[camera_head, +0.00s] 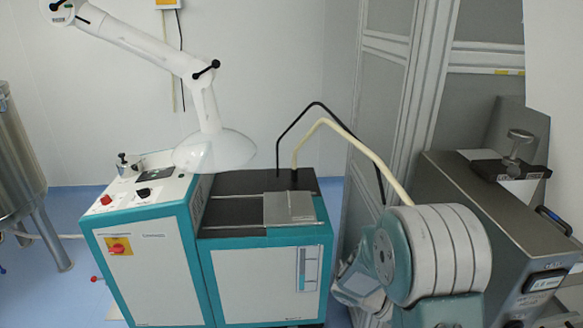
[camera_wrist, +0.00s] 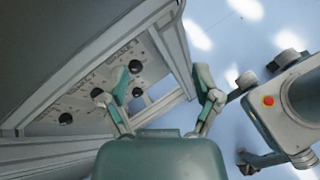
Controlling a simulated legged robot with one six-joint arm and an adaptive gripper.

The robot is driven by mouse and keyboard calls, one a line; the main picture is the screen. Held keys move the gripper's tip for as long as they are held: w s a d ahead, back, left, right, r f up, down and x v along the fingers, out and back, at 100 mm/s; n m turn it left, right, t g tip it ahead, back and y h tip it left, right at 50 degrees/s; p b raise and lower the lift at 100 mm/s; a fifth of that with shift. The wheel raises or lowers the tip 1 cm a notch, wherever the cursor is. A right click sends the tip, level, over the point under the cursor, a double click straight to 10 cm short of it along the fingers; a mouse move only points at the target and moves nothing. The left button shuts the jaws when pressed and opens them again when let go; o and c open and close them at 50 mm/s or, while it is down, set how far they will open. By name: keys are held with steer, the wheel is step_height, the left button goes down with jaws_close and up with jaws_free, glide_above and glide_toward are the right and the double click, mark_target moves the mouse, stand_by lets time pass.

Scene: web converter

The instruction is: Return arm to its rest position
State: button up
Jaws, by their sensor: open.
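My gripper (camera_wrist: 163,84) shows in the wrist view with its two teal and grey fingers spread wide apart. Nothing is held between them. Behind the fingers are a grey metal frame and the pale blue floor (camera_wrist: 222,45). In the head view my teal and white arm is bent at the lower right, in front of the grey partition. I cannot make out the fingers there.
A teal and white machine (camera_head: 150,262) stands left of my arm, with a white extraction hood (camera_head: 215,150) above it. A grey metal unit (camera_head: 490,225) is close on the right. A panel with black knobs (camera_wrist: 66,118) lies near the left finger.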

steer(key=s+a+r+m+t+y, duration=0.4)
steer(key=s+a+r+m+y, duration=0.1)
steer(key=r, duration=0.4)
steer(key=s+a+r+m+t+y, duration=0.5)
steer(key=s+a+r+m+y, duration=0.1)
steer(key=s+a+r, duration=0.3)
steer(key=shift+s+r+t+y, duration=0.15)
steer(key=shift+r+t+y, duration=0.15)
steer(key=shift+y, duration=0.4)
